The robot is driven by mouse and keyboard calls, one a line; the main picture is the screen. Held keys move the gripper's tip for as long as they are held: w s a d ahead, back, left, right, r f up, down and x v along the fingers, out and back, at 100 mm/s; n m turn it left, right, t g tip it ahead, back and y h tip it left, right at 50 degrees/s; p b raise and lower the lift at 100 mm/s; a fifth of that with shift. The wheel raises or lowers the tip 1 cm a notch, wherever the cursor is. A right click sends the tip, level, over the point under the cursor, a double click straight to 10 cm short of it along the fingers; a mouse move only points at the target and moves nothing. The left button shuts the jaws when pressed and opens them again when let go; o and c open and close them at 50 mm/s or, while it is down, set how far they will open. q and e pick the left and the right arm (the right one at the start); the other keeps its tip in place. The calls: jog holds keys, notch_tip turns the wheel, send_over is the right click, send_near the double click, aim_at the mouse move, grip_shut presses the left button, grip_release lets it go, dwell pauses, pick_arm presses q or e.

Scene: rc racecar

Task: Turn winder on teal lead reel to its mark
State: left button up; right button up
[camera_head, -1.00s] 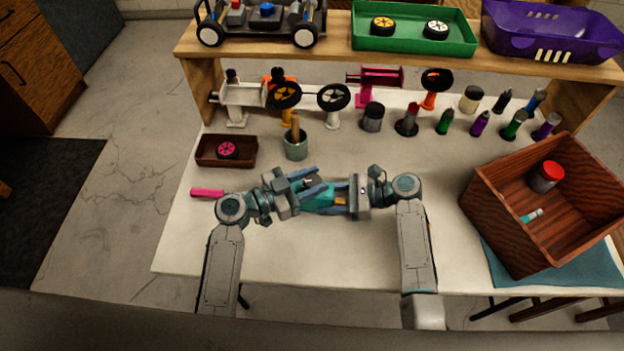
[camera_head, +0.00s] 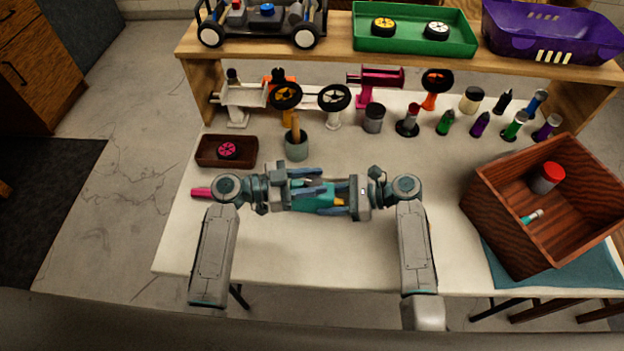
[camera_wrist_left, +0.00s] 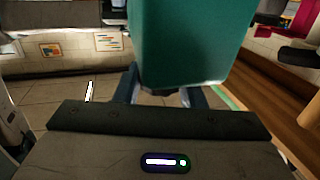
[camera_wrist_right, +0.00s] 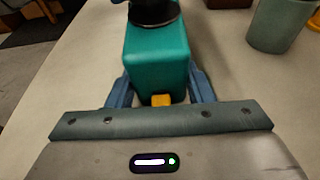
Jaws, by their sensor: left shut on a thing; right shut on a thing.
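The teal lead reel (camera_head: 312,198) is held in the air above the near half of the table, between my two grippers. My right gripper (camera_head: 322,200) is shut on its teal body, which fills the space between the fingers in the right wrist view (camera_wrist_right: 157,60). A small yellow-orange tab (camera_wrist_right: 160,100) shows at the body's near end. A dark round part, seemingly the winder (camera_wrist_right: 153,12), sits at the far end. My left gripper (camera_head: 308,181) is shut at the reel from the left; the teal body hides its grip in the left wrist view (camera_wrist_left: 190,45). No mark is readable.
A pink bar (camera_head: 201,193) lies by my left arm. A brown tray (camera_head: 226,150) with a pink wheel and a grey-green cup (camera_head: 296,146) stand behind. A wooden crate (camera_head: 515,245) is at the right. Several reels and bottles line the back. The front table is clear.

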pick_arm(q)
jog(key=o, duration=1)
jog(key=v, duration=1.2)
jog(key=shift+f, duration=0.1)
pick_arm(e)
jog(key=o, duration=1)
jog(key=v, duration=1.2)
